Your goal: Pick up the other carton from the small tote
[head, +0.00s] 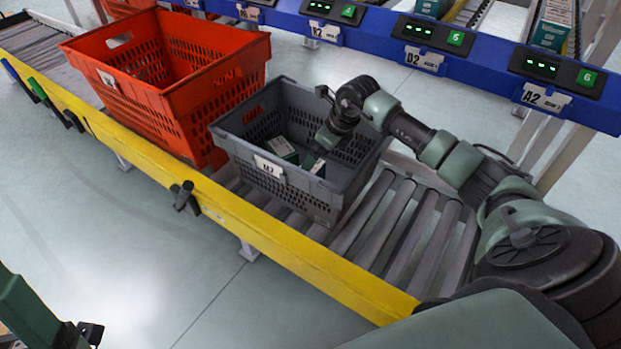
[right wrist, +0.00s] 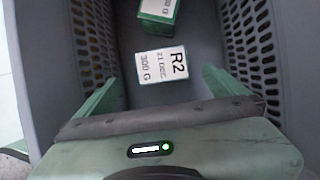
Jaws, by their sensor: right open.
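The small grey tote (head: 331,203) stands on the roller conveyor with two white-and-green cartons on its floor. In the right wrist view, the nearer carton (right wrist: 160,68) shows a white face reading R2 and 300 G, and a green side. The farther carton (right wrist: 158,14) lies beyond it, cut by the top edge. My right gripper (head: 314,158) reaches down inside the tote. Its fingers (right wrist: 156,112) are open, one on each side, with the R2 carton ahead of the gap between them. Contact cannot be told. Only part of my left arm shows at bottom left; its fingers are out of frame.
A larger orange-red tote (head: 165,92) stands on the conveyor left of the grey tote. A yellow rail (head: 285,248) runs along the near side. A blue beam (head: 480,60) with lit displays crosses behind. Bare rollers (head: 400,225) lie right of the grey tote.

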